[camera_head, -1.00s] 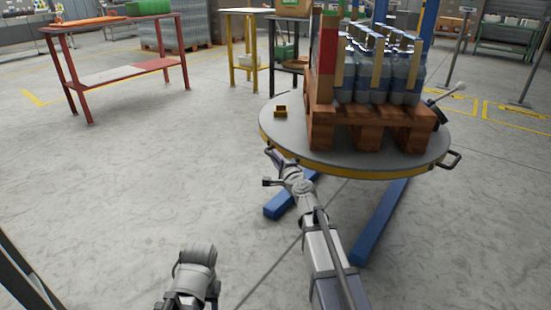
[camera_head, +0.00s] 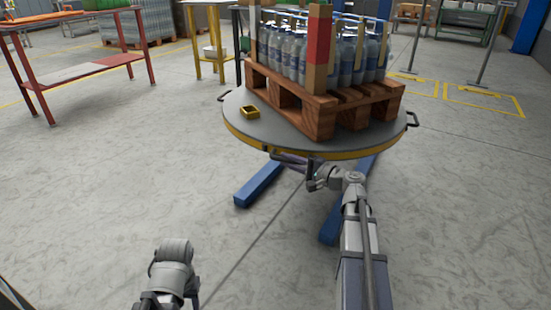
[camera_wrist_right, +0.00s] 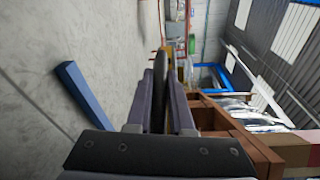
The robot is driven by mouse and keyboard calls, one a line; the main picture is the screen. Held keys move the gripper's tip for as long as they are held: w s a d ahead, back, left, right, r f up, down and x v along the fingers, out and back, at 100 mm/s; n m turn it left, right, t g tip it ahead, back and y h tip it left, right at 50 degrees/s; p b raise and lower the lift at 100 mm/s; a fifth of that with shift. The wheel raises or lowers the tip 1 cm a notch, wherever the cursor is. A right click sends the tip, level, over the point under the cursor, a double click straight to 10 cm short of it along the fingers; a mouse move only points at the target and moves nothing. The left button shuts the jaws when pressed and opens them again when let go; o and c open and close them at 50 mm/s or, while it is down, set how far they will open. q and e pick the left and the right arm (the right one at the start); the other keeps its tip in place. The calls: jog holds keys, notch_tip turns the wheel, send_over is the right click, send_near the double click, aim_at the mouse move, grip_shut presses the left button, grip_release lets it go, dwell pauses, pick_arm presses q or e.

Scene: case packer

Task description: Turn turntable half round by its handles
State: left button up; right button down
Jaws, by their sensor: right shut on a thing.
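The turntable (camera_head: 282,133) is a round grey disc with a yellow rim. It carries a wooden pallet loaded with bottles. My right gripper (camera_head: 290,160) is at the front of the rim, shut on a handle there that is mostly hidden by the fingers. In the right wrist view, the fingers (camera_wrist_right: 160,105) close around a dark bar along the disc edge. My left arm shows at the bottom left, its gripper out of view.
The pallet (camera_head: 318,118) stands on the disc with bottles (camera_head: 345,60) and a red post (camera_head: 318,45). A small yellow box (camera_head: 250,112) sits at the disc's left. Blue legs (camera_head: 258,184) spread over the floor. A red table (camera_head: 85,68) stands far left; floor at left is clear.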

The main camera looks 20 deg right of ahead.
jog(key=shift+s+d+n+g+y, duration=0.3)
jog(key=shift+s+d+n+y, duration=0.15)
jog(key=shift+s+d, duration=0.5)
jog(key=shift+w+d, duration=0.1)
jog(key=shift+w, duration=0.05)
jog(key=c, duration=0.8)
grip_release()
jog(key=v, duration=0.7)
jog(key=shift+s+d, duration=0.2)
jog(key=shift+s, duration=0.15)
jog(key=shift+p, duration=0.3)
